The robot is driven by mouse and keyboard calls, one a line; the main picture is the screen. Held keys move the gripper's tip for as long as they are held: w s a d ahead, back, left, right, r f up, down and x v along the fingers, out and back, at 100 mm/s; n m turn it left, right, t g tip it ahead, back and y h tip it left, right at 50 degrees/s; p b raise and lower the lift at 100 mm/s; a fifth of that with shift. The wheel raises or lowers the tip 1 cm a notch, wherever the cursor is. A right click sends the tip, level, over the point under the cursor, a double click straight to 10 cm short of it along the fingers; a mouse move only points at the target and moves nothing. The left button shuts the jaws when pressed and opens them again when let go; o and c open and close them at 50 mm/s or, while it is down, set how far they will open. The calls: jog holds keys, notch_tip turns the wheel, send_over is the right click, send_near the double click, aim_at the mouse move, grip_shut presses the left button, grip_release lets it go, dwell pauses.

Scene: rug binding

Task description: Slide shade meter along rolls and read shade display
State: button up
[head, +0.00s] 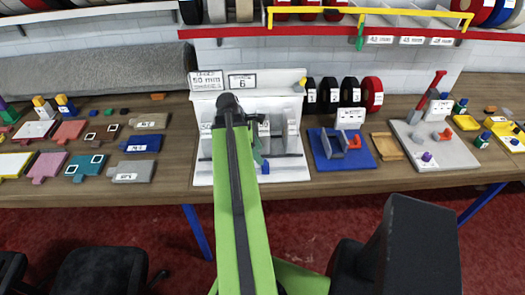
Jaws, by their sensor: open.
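A yellow rail (400,12) runs along the front of the upper shelf, below several rolls. A small green piece (360,37) hangs from it and may be the shade meter; this is too small to be sure. Dark red rolls (283,10) stand behind the rail at left and blue and red rolls (501,12) at the right end. I make out no shade reading. My gripper (263,163) shows only in part, behind my green arm, low in front of the white stand and well below and left of the rail. It is open; I see nothing in it.
The white stand (207,110) carries signs reading 50 mm and 6. Black and red rolls (372,95), a blue fixture (325,160) and a grey board with a red lever (455,155) stand right on the wooden bench (180,180). Colored samples lie left. A chair (100,272) is front left.

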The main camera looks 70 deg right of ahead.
jog(key=p+v, duration=0.9)
jog(key=v, duration=0.3)
jog(key=w+a+f+n+t+h+b, duration=0.1)
jog(key=w+a+f+n+b, duration=0.25)
jog(key=w+a, duration=0.6)
jog(key=w+a+f+n+t+b, duration=0.15)
jog(key=w+a+f+b, duration=0.3)
jog(key=w+a, duration=0.5)
jog(key=w+a+f+m+y+b, duration=0.1)
jog(key=w+a+f+m, duration=0.1)
jog(key=a, duration=0.8)
jog(key=w+a+f+m+t+y+b, duration=0.1)
jog(key=w+a+f+m+b, duration=0.1)
jog(key=a, duration=0.8)
jog(key=w+a+f+m+y+b, duration=0.1)
jog(key=w+a+f+m+b, duration=0.1)
jog(key=a+m, duration=0.4)
jog(key=w+a+f, duration=0.1)
jog(key=w+a, duration=0.1)
jog(key=a, duration=0.2)
jog(key=shift+w+f+t, duration=0.15)
jog(key=shift+w+t, duration=0.2)
